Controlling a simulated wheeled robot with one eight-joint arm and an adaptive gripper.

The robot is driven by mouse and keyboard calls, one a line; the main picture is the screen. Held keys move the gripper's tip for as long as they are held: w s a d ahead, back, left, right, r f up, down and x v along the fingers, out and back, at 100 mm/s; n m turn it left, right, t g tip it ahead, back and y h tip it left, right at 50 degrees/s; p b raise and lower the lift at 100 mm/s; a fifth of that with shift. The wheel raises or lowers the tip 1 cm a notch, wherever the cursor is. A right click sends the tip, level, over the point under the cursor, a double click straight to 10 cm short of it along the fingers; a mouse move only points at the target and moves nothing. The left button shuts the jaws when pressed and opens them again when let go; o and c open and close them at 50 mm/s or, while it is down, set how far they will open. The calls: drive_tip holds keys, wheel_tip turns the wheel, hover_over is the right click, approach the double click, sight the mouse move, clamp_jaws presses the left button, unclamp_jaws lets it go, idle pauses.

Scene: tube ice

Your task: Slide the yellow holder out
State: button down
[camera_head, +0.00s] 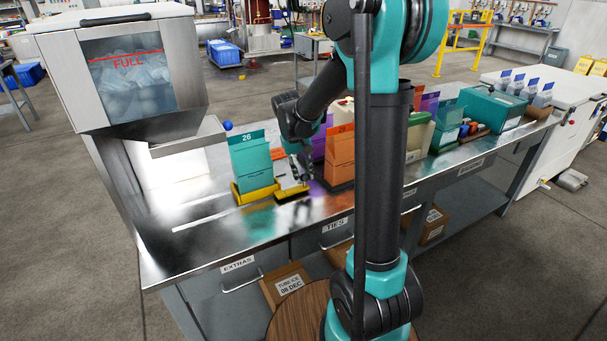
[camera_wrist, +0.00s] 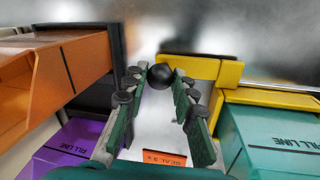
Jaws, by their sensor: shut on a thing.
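The yellow holder (camera_head: 257,194) sits on the steel bench with a teal bag marked 26 (camera_head: 251,157) upright in it. A yellow end piece (camera_head: 292,193) lies just right of it, under my gripper (camera_head: 300,172). In the wrist view, the yellow holder (camera_wrist: 228,75) is at the upper right, beside a teal bag (camera_wrist: 275,135). A round black knob (camera_wrist: 161,76) stands at its yellow end piece. My gripper (camera_wrist: 160,82) is shut on this knob, with one finger at each side. How the knob joins the holder is hidden.
An orange bag (camera_head: 340,155) in a dark holder stands close to the right of my gripper; a purple bag (camera_wrist: 72,142) is also near. The ice bin (camera_head: 125,70) with its chute stands at the left. The bench's front left (camera_head: 200,240) is clear.

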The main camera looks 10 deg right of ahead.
drive_tip(key=shift+w+d, duration=0.25)
drive_tip(key=shift+d, duration=0.5)
drive_tip(key=shift+w+d, duration=0.3)
drive_tip(key=shift+d, duration=0.5)
drive_tip(key=shift+w+d, duration=0.25)
drive_tip(key=shift+d, duration=0.5)
drive_tip(key=c, duration=1.2)
unclamp_jaws()
drive_tip(key=shift+d, duration=0.1)
